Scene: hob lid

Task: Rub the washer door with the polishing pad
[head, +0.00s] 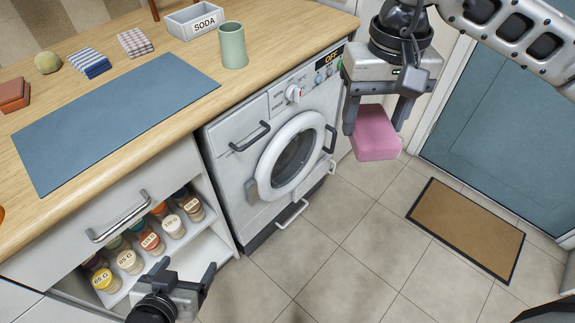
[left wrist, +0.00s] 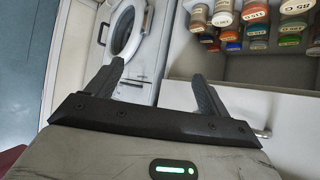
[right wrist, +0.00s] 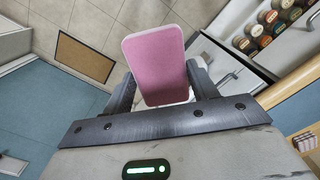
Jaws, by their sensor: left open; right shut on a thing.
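The washer (head: 228,150) is a white front loader under the counter. Its round door (head: 291,156) with a dark glass is shut, and it also shows in the left wrist view (left wrist: 124,30). The pink polishing pad (head: 375,134) is held by my right gripper (head: 377,125), to the right of the washer and apart from the door. In the right wrist view the pad (right wrist: 155,62) sits between both fingers. My left gripper (head: 186,286) is open and empty, low in front of the open shelf, and its fingers show in the left wrist view (left wrist: 158,85).
The wooden counter (head: 60,180) carries a blue mat (head: 115,115), folded cloths (head: 90,62), a green cup (head: 232,45) and a SODA box (head: 195,20). Several labelled jars (head: 150,240) stand on the shelf beside the washer. A brown doormat (head: 465,228) lies on the tiled floor, otherwise clear.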

